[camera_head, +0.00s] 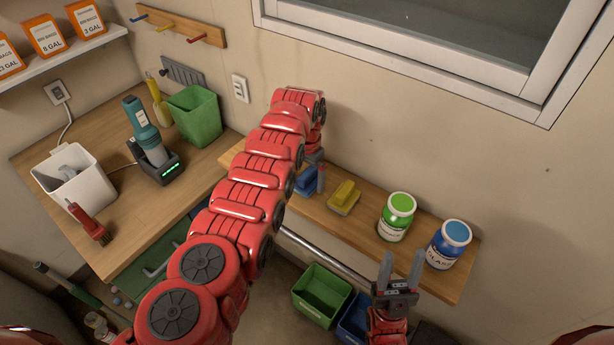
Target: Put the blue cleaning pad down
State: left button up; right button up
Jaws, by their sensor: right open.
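The blue cleaning pad (304,183) is at the left part of the wooden shelf below the window, beside a yellow pad (344,194). My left arm reaches across from the lower left, and my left gripper (315,176) points down right at the blue pad. The arm's wrist hides most of that gripper, so I cannot tell whether its fingers are closed on the pad or apart, or whether the pad rests fully on the shelf. My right gripper (402,268) is open and empty, in front of the shelf near the jars.
A green-lidded jar (394,225) and a blue-lidded jar (447,246) stand on the shelf's right part. A green bin (321,297) and a blue bin (353,318) sit below. The left counter holds a white bin (72,186), a green bin and a charging tool (147,132).

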aim_at(306, 173)
pick_arm(q)
jog(key=shift+f, duration=0.2)
jog(key=shift+r, duration=0.6)
jog(key=shift+r+b, duration=0.65)
jog(key=shift+r, duration=0.1)
jog(key=shift+s+a+r, duration=0.1)
jog(key=shift+a+r, duration=0.05)
jog(key=shift+r, duration=0.2)
notch_tip(306, 173, up, 5)
jog(key=shift+s+a+f+b, duration=0.1)
jog(key=shift+a+b, duration=0.05)
jog(key=shift+b, duration=0.65)
notch_tip(306, 173, up, 9)
jog(key=p, duration=0.4)
